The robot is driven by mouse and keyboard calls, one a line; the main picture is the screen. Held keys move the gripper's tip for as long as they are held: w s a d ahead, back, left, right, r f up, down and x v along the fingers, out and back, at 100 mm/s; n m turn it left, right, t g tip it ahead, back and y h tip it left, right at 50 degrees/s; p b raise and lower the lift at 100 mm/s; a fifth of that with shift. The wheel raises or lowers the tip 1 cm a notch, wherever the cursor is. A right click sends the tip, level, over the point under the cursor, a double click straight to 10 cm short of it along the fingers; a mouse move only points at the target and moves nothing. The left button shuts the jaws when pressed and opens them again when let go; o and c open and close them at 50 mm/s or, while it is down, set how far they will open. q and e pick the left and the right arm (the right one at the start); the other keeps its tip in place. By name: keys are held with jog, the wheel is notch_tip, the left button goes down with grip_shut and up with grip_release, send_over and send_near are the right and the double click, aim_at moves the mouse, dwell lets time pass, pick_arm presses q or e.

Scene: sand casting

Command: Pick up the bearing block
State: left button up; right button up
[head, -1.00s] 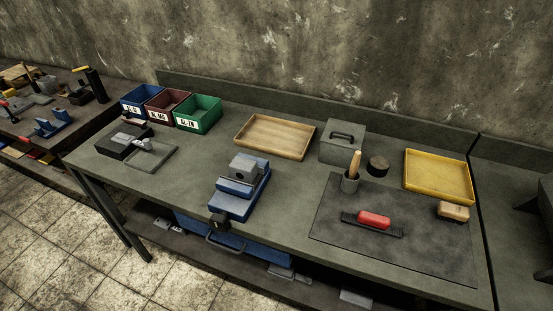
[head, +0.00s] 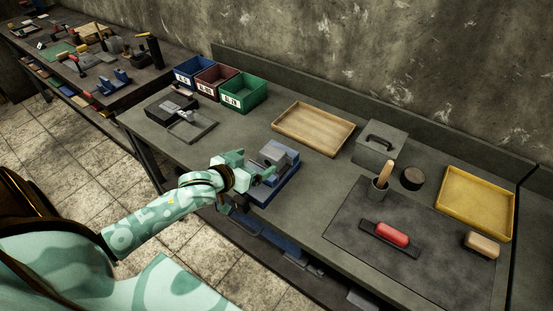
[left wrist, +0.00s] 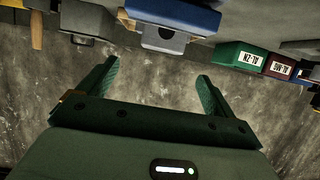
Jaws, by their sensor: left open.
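The bearing block (head: 275,152) is a grey block held in the blue vise (head: 286,184) on the workbench. In the left wrist view the block (left wrist: 165,40) shows a dark round hole, with the blue vise (left wrist: 190,14) above it in the picture. My left gripper (head: 258,173) is beside the vise, just left of the block, and partly covers the vise. In the left wrist view its open fingers (left wrist: 158,72) are apart with nothing between them, and the block lies beyond the tips. My right gripper is not in view.
Blue, brown and green bins (head: 243,95) stand at the back left. A wooden tray (head: 314,148), a grey lidded box (head: 377,151) and a yellow tray (head: 478,230) stand to the right. A dark mat (head: 345,233) holds a red-handled tool (head: 392,234).

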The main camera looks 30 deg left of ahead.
aim_at(272, 152)
pick_arm(q)
jog(key=b+x, duration=0.1)
jog(key=x, duration=0.4)
jog(key=shift+f, duration=0.1)
jog(key=b+x, duration=0.1)
jog(key=x, duration=0.4)
jog(key=shift+w+f+b, duration=0.1)
jog(key=shift+w+b, duration=0.2)
jog(key=shift+b, duration=0.1)
jog(key=shift+s, duration=0.1)
jog(key=c, duration=1.5)
